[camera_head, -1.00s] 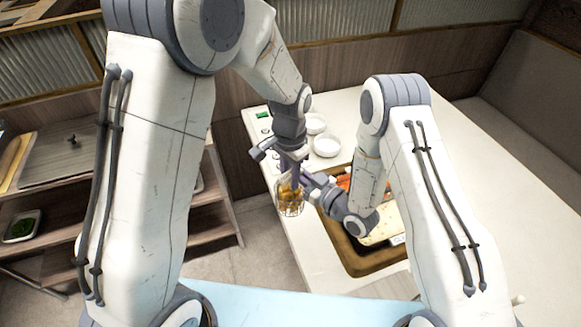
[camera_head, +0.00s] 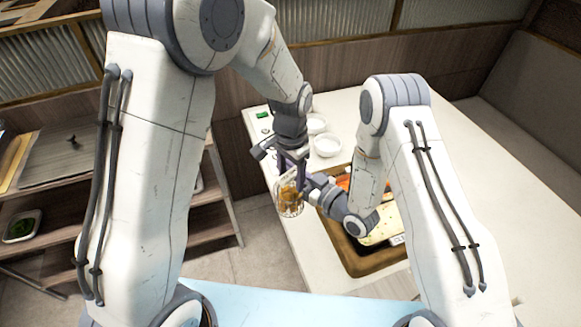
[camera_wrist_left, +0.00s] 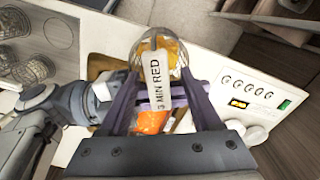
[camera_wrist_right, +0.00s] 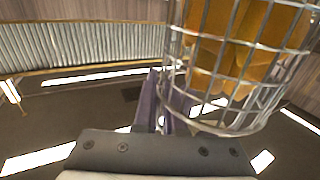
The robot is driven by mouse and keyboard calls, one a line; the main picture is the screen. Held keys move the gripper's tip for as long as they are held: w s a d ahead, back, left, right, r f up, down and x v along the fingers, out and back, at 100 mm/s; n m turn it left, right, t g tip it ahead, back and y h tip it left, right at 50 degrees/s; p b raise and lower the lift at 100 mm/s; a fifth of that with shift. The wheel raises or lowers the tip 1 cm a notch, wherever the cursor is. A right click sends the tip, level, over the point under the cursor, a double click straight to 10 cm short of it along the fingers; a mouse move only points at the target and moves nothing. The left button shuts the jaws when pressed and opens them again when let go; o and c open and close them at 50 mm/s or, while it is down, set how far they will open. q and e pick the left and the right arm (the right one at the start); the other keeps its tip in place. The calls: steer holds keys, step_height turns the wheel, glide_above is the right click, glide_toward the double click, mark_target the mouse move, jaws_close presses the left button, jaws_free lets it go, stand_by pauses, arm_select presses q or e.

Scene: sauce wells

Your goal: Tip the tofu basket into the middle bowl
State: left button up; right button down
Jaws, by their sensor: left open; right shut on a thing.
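My left gripper (camera_head: 291,165) is open just above the basket. In the left wrist view its purple fingers stand apart on either side of a tag (camera_wrist_left: 158,80) reading "3 MIN RED", with the basket (camera_wrist_left: 172,55) beyond. A white bowl (camera_head: 327,146) and another white bowl (camera_head: 316,123) stand on the counter; I cannot tell which is the middle one.
The white counter (camera_head: 440,150) carries a brown-rimmed tray (camera_head: 352,262) with orange food, partly hidden by my right arm. Several other wire baskets (camera_wrist_left: 40,70) show at left. A wooden shelf (camera_head: 215,215) stands left of the counter.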

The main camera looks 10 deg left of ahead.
arm_select(q)
step_height(320, 180, up, 11)
steer(key=shift+r, duration=0.1)
steer(key=s+h, duration=0.1)
steer(key=s, duration=2.2)
steer(key=shift+f+n, duration=0.2)
steer(key=shift+n, duration=0.2)
steer(key=shift+d, duration=0.1)
